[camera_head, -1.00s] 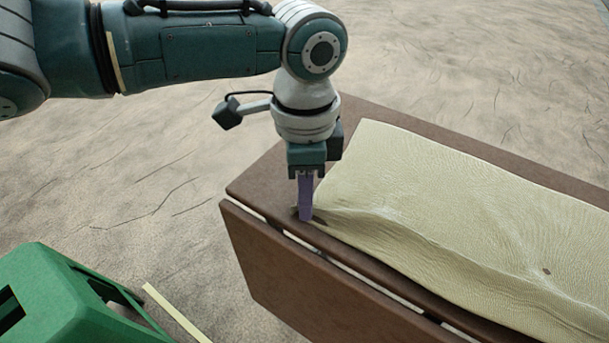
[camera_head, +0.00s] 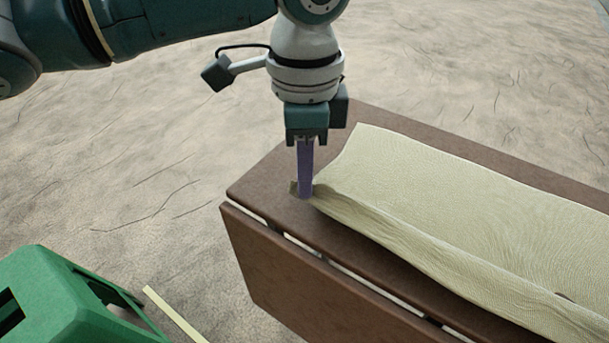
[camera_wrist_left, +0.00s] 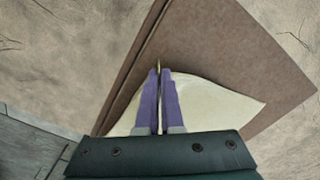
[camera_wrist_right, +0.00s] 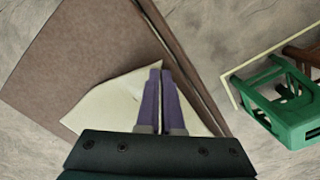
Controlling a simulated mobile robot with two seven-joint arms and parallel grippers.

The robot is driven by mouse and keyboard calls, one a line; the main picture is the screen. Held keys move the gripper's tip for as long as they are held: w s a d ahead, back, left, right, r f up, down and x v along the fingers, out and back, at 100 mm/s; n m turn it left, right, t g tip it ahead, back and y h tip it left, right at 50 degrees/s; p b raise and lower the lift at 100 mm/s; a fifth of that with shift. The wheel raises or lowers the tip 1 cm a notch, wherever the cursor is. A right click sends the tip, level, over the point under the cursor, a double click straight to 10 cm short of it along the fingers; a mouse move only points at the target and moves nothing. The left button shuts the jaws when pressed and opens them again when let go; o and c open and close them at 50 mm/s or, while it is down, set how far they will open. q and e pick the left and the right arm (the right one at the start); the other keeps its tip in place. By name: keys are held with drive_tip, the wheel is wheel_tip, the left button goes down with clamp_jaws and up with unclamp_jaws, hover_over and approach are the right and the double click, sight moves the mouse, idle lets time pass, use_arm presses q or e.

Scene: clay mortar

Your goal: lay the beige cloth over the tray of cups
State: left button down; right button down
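The beige cloth (camera_head: 470,200) lies along the brown table (camera_head: 265,185) in the head view, with its near edge raised in a long fold. My left gripper (camera_head: 305,190) points down at the cloth's near left corner, fingers closed with a bit of cloth showing beside the tips. In the left wrist view its purple fingers (camera_wrist_left: 159,75) pinch the cloth (camera_wrist_left: 215,100). My right gripper is outside the head view. In the right wrist view its fingers (camera_wrist_right: 158,78) are together at a corner of the cloth (camera_wrist_right: 110,105). The tray of cups is not visible.
A green stool-like object (camera_head: 60,290) stands at the lower left, beside a pale strip (camera_head: 175,315) on the floor. A green object (camera_wrist_right: 280,100) also shows in the right wrist view. The table has a hanging brown side panel (camera_head: 285,270). Open floor surrounds it.

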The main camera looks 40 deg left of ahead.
drive_tip(key=shift+r, duration=0.1)
idle(0.3)
